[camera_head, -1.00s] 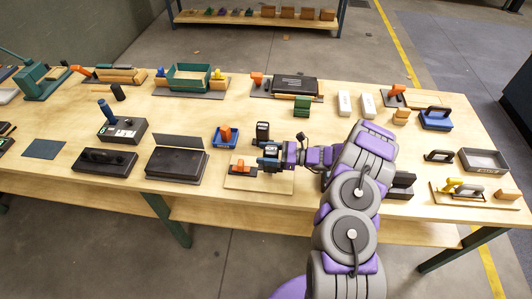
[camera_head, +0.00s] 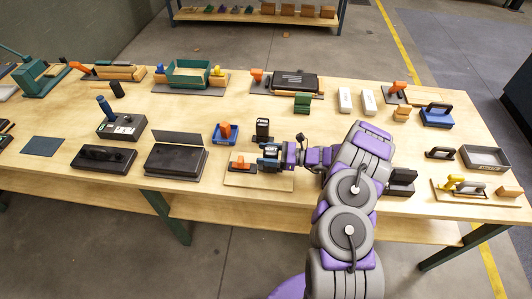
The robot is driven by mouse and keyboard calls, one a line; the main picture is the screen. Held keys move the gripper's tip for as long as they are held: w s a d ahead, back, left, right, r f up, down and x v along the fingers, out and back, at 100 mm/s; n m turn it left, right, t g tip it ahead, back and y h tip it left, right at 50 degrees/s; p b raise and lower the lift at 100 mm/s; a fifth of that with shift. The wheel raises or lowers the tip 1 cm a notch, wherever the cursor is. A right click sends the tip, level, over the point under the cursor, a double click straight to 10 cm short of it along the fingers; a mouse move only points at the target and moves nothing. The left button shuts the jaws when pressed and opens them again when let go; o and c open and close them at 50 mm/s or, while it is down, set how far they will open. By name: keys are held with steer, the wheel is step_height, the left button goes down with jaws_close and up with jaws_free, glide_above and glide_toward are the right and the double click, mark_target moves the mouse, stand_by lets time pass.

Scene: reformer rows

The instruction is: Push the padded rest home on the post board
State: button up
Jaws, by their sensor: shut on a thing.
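My gripper (camera_head: 272,158) reaches left over the near edge of the long wooden table. It is shut on a small dark piece, apparently the padded rest (camera_head: 267,163), mostly hidden by the fingers. It is low over a pale flat board (camera_head: 259,184), apparently the post board. An orange upright part (camera_head: 240,164) stands on that board, just left of the gripper. I cannot tell whether the dark piece touches the board or sits fully down on it. Any post beneath the fingers is hidden.
A black block (camera_head: 263,129) stands just behind the gripper. A blue tray with an orange piece (camera_head: 225,132) is behind left, and a large black case (camera_head: 176,162) lies left. A dark block (camera_head: 401,180) is right of my arm. Bare tabletop (camera_head: 309,184) lies right of the board.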

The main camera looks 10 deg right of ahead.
steer(key=shift+f+b, duration=0.45)
steer(key=shift+f, duration=0.55)
steer(key=o, duration=1.3)
steer(key=shift+c, duration=0.2)
